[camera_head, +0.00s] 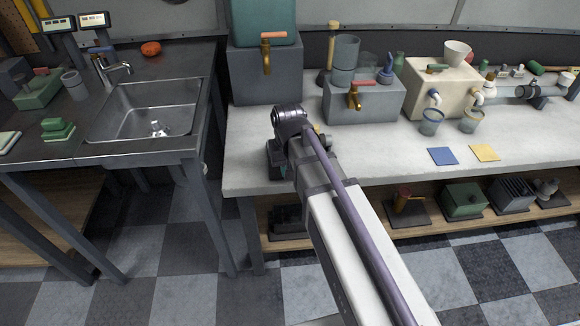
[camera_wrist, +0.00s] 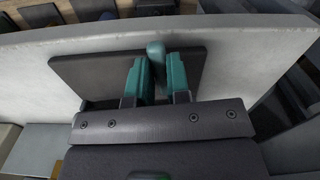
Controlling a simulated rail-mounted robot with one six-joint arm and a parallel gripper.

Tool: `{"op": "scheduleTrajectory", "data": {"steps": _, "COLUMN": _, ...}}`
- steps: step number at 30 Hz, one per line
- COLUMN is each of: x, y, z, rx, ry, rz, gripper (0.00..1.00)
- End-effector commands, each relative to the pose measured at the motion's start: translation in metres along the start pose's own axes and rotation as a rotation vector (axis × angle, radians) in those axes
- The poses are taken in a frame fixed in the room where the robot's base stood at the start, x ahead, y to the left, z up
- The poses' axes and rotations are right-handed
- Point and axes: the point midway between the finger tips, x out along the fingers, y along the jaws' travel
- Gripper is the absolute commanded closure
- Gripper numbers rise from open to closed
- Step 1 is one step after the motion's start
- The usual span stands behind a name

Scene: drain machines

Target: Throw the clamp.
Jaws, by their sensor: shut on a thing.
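My gripper (camera_wrist: 158,75) has two teal fingers, seen in the wrist view. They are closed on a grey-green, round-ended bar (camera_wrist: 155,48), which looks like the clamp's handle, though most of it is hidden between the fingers. Behind them a dark flat plate (camera_wrist: 85,75) lies on the pale bench top. In the head view my arm reaches to the front left of the bench and its wrist hides the fingers and the held bar. Part of a dark block (camera_head: 277,158) shows beside it at the bench edge. The clamp's body cannot be made out clearly.
A grey tank (camera_head: 266,75) with a tap stands behind my wrist. A grey box (camera_head: 362,100) and a cream box (camera_head: 440,82), both with taps, stand farther right. Blue (camera_head: 442,156) and yellow (camera_head: 485,153) squares lie on the bench. A sink (camera_head: 150,110) is left, across a gap.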

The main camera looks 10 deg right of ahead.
Motion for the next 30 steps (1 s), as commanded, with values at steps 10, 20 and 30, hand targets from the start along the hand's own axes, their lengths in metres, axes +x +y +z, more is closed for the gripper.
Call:
{"op": "scheduleTrajectory", "data": {"steps": 10, "x": 0.0, "y": -0.0015, "z": -0.0001, "rx": 0.043, "ry": 0.0, "rz": 0.0, "gripper": 1.0}}
{"op": "scheduleTrajectory", "data": {"steps": 20, "x": 0.0, "y": -0.0015, "z": -0.0002, "rx": 0.043, "ry": 0.0, "rz": 0.0, "gripper": 0.77}}
{"op": "scheduleTrajectory", "data": {"steps": 30, "x": 0.0, "y": -0.0015, "z": -0.0001, "rx": 0.042, "ry": 0.0, "rz": 0.0, "gripper": 0.57}}
